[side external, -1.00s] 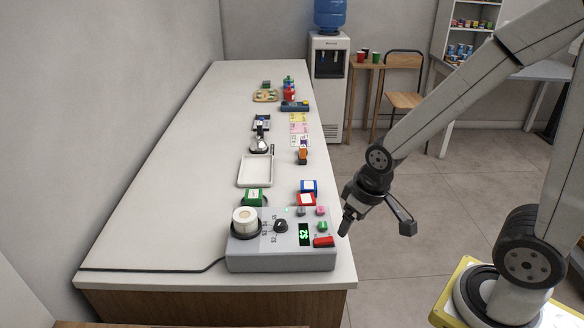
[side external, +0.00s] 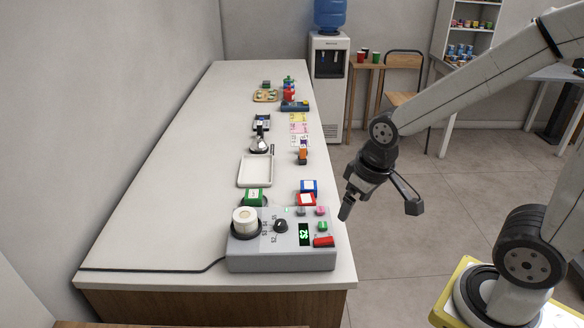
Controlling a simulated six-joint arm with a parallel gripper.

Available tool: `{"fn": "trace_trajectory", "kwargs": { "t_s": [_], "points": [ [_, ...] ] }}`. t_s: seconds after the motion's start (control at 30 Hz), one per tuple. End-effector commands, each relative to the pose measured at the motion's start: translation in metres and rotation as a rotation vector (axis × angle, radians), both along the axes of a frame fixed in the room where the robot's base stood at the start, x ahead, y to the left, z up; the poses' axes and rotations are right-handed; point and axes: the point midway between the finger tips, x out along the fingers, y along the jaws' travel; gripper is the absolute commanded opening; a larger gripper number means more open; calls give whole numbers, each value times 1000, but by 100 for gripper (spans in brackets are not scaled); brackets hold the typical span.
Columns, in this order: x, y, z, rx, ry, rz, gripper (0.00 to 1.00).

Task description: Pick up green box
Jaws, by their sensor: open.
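A green box (side external: 255,197) with a white label lies on the white counter, just behind the grey machine and in front of the white tray. Its lower edge is partly hidden by the machine. My gripper (side external: 381,211) is open and empty. It hangs in the air to the right of the counter's edge, well to the right of the green box, with its fingers spread wide.
The grey machine (side external: 318,262) with a dial and display stands at the counter's near end. A red box (side external: 306,199) and a blue box (side external: 308,186) lie right of the green box. A white tray (side external: 242,184) is behind it. The counter's left side is clear.

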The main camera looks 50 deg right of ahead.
Motion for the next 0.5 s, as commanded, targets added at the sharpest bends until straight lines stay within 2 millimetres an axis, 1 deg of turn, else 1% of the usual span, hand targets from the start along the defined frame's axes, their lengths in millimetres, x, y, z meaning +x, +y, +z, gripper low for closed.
{"fn": "trace_trajectory", "kwargs": {
  "t_s": [0.03,0.27,0.5],
  "points": [
    [0,0,4,0,-3,0,100],
    [11,2,3,70,28,-124,100],
    [28,5,2,174,67,-300,100]
  ]
}}
